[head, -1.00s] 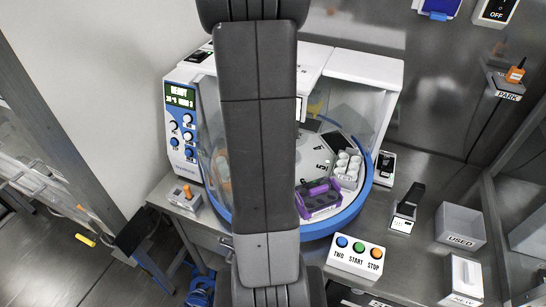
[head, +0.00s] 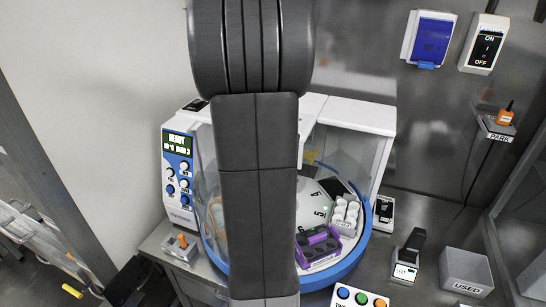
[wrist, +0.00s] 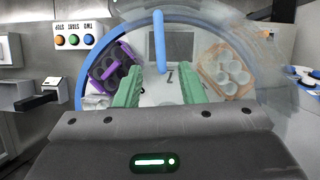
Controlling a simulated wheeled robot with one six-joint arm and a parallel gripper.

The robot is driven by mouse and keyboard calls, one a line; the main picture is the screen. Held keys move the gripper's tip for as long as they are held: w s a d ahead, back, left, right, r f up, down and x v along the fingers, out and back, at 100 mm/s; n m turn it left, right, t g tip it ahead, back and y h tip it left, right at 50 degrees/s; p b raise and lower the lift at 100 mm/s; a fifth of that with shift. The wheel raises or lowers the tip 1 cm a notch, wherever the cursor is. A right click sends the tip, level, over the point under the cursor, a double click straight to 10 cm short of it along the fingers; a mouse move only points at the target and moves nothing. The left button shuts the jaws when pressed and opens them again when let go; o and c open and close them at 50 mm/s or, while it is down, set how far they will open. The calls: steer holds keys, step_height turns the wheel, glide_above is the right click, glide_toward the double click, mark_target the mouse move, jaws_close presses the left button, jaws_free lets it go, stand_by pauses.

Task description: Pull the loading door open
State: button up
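The loading door belongs to the white machine (head: 345,113) with a round blue-rimmed chamber. Its clear curved pane (head: 207,160) shows left of my arm in the head view; how far it spans is hard to tell. In the wrist view an upright blue bar handle (wrist: 159,35) stands ahead of my gripper (wrist: 159,75). The two green fingers are open, one on each side of the bar's lower end. I cannot tell from depth whether the bar is between the fingertips or just beyond them. Nothing is held. My arm hides the front of the chamber in the head view, and my gripper is hidden there.
Inside the chamber are a purple rack (head: 318,244) and a tray of white cups (head: 347,214). A button box (head: 358,298), a small black-levered device (head: 408,258) and a USED bin (head: 466,270) stand to the right. An orange-knobbed box (head: 181,247) sits at the left.

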steer(key=v, duration=0.5)
steer(key=shift+w+r, duration=0.15)
steer(key=shift+r, duration=0.1)
steer(key=p+x, duration=0.1)
steer(key=x, duration=1.3)
steer(key=shift+d, duration=0.1)
steer(key=shift+r, duration=0.1)
